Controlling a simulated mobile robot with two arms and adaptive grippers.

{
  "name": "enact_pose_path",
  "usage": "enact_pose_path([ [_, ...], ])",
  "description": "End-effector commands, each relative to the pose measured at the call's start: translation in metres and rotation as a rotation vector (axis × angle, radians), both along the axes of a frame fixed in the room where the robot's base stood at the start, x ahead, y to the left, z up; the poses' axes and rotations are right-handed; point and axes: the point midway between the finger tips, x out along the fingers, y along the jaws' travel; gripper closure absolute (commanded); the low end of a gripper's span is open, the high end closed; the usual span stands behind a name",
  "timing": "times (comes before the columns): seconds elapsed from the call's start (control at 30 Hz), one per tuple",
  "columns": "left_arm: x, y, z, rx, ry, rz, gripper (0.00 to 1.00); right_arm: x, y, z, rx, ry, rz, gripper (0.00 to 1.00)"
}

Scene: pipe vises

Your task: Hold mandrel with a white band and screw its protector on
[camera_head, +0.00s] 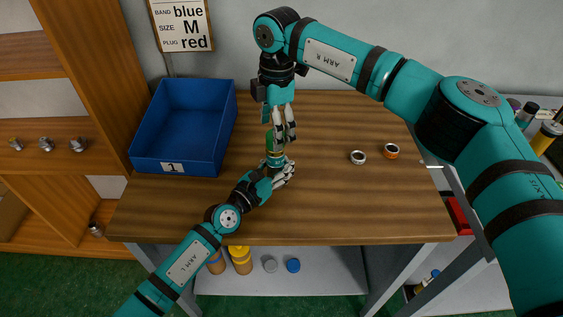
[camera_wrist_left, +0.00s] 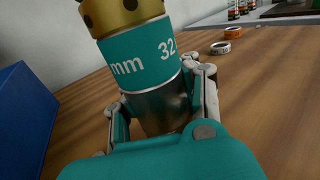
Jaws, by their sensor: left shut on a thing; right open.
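An upright mandrel (camera_head: 274,160) stands at the middle of the table, with my left gripper (camera_head: 283,174) shut around its lower metal part. In the left wrist view the mandrel (camera_wrist_left: 165,105) has a grey metal body, a teal band with white lettering reading "mm" and "32", and a gold top with dark holes. I see no white band on it. My left gripper's fingers (camera_wrist_left: 160,115) lie on both sides of the body. My right gripper (camera_head: 283,132) is open and points down just above and beside the mandrel's top. I cannot make out a separate protector.
A pale ring (camera_head: 358,157) and an orange ring (camera_head: 391,151) lie on the right of the table (camera_head: 330,205). A blue bin (camera_head: 180,125) marked 1 stands at the left. A wall sign (camera_head: 182,24) reads blue, M, red. The table's front right is clear.

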Motion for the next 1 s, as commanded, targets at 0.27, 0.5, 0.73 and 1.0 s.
enact_pose_path([
  [0.27,0.000,0.000,0.000,-0.001,0.001,-0.001,1.00,0.000,0.000,0.020,0.000,0.001,0.000,0.24],
  [0.5,0.000,0.000,0.000,-0.001,0.001,-0.001,1.00,0.000,0.000,0.021,0.000,0.000,0.019,0.40],
  [0.73,0.000,0.000,0.000,-0.001,0.001,-0.001,1.00,0.000,0.000,0.025,-0.009,-0.011,0.331,0.40],
  [1.0,0.000,0.000,0.000,0.000,0.001,-0.001,1.00,0.001,-0.001,0.035,-0.020,-0.029,1.009,0.40],
])
